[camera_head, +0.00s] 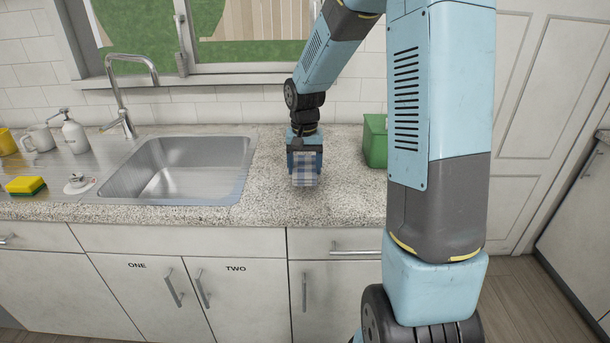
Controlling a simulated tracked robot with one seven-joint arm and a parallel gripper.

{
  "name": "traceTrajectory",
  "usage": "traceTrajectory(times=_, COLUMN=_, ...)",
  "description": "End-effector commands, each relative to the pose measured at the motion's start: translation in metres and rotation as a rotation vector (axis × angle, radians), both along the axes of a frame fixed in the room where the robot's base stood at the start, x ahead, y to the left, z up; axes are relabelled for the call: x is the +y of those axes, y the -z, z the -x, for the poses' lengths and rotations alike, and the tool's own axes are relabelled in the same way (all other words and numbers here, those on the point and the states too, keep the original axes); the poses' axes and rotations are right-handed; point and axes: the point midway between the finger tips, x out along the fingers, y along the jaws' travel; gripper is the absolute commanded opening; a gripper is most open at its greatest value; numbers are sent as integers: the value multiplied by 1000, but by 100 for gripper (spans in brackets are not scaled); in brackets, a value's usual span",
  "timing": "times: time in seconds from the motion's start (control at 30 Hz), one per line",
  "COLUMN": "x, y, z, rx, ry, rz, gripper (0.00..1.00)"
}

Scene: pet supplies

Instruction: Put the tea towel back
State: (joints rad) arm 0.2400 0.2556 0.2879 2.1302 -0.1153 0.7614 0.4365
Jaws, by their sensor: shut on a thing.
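The tea towel (305,171) is a small grey-and-white checked bundle at the tip of my gripper (304,160), in the middle of the head view. My gripper points down over the granite counter, right of the sink, and is shut on the towel. The gripper hides the towel's upper part. I cannot tell whether the towel touches the counter or hangs just above it.
The steel sink (247,170) lies left of my gripper. A green container (375,142) stands to the right, partly behind my arm. A yellow sponge (25,184), soap bottle (74,136) and mugs stand at the left. Cupboards marked ONE (140,290) and TWO (235,295) are shut below.

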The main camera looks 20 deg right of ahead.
Motion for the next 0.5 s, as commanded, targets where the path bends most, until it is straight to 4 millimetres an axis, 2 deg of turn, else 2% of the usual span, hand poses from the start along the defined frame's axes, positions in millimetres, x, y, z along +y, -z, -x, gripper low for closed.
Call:
traceTrajectory(times=0.3, x=-3, y=34, z=-3, rx=1, ry=0, rz=0, gripper=38)
traceTrajectory(times=0.5, x=-3, y=35, z=-3, rx=-1, ry=0, rz=0, gripper=38)
